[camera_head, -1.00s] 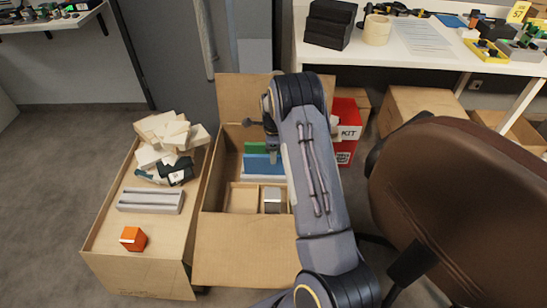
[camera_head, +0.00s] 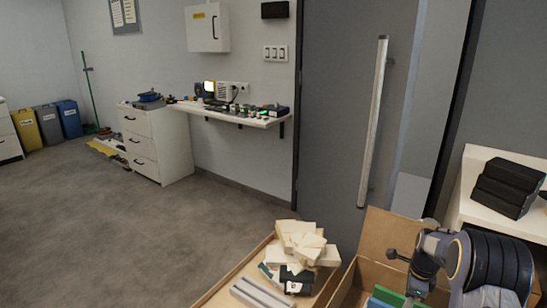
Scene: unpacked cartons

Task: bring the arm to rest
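My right arm comes in at the lower right. Its wrist is over the open carton (camera_head: 378,236), and my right gripper (camera_head: 412,299) points down into it at the bottom edge of the view. Its fingertips are cut off or hidden, so I cannot tell whether it is open or shut. Green and blue items (camera_head: 385,297) show in the carton beside it. My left gripper is not in view.
Left of the open carton is another carton (camera_head: 240,275) bearing cream blocks (camera_head: 305,243), dark items (camera_head: 296,280) and a grey ridged piece (camera_head: 262,295). A grey door (camera_head: 340,110) stands behind. A shelf (camera_head: 235,116) and drawers (camera_head: 158,142) line the wall.

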